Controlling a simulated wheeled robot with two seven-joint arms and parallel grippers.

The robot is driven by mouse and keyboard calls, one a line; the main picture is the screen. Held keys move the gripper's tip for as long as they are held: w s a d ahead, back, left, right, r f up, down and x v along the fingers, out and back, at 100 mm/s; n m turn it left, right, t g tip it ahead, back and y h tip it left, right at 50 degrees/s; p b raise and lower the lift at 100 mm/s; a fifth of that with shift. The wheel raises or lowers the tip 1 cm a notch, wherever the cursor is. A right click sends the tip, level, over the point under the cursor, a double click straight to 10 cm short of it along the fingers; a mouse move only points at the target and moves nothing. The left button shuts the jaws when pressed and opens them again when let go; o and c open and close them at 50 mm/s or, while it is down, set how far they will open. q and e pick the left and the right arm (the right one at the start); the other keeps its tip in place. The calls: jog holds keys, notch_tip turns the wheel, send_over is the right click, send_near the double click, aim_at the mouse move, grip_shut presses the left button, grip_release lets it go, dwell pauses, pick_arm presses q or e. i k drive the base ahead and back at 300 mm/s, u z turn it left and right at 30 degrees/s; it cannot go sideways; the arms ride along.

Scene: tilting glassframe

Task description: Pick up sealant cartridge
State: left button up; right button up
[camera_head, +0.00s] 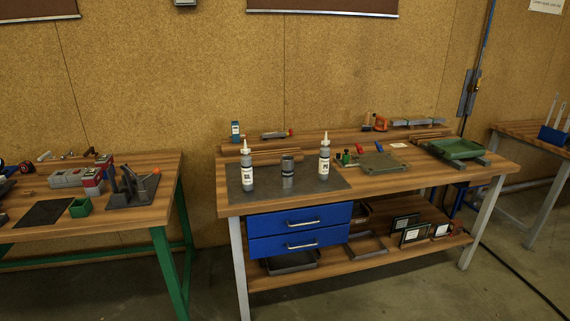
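Two grey cartridges with white labels and pale pointed nozzles stand upright on a dark mat (335,183) on the middle workbench. One cartridge (247,176) is at the left of the mat and the other cartridge (324,163) is at its right. A short grey cylinder (288,172) stands between them. The labels are too small to read, so I cannot tell which one is the sealant cartridge. Neither of my grippers is in view.
A side table (150,190) with green legs holds tools at the left. Another table (533,133) stands at the right. A cable (520,278) lies on the floor.

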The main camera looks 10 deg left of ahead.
aim_at(246, 160)
jog(key=i, duration=1.25)
jog(key=u, duration=0.95)
jog(key=i, duration=0.45)
jog(key=u, duration=0.45)
